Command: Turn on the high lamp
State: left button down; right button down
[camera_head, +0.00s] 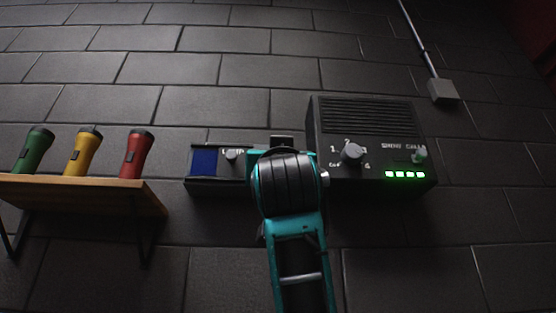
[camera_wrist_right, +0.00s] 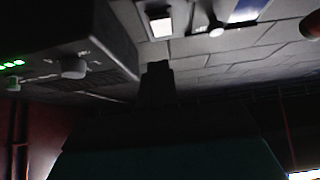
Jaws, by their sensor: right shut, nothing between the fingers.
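A low wall panel (camera_head: 215,186) carries a dark blue square (camera_head: 203,162), a small grey knob (camera_head: 232,155) and a partly covered label that seems to read "LAMP". My teal right arm hides the panel's right end. My right gripper (camera_head: 283,142) is mostly hidden behind its own wrist, between the panel and the dark box. In the right wrist view the shut, dark fingers (camera_wrist_right: 157,72) are empty. Beyond them show a pale square (camera_wrist_right: 160,26), the knob (camera_wrist_right: 215,30) and a bright bluish square (camera_wrist_right: 247,10). I see no high lamp. My left gripper is out of view.
A dark wall box (camera_head: 366,112) at right has a vent, a numbered dial (camera_head: 351,153), a small knob (camera_head: 420,155) and lit green lights (camera_head: 405,175). Green (camera_head: 34,150), yellow (camera_head: 83,152) and red (camera_head: 137,152) flashlights stand on a wooden shelf (camera_head: 85,190). A grey conduit box (camera_head: 442,90) hangs upper right.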

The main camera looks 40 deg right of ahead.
jog(key=w+d+r+p, duration=0.2)
jog(key=w+d, duration=0.2)
jog(key=w, duration=0.2)
jog(key=shift+w+r, duration=0.2)
jog(key=shift+w, duration=0.05)
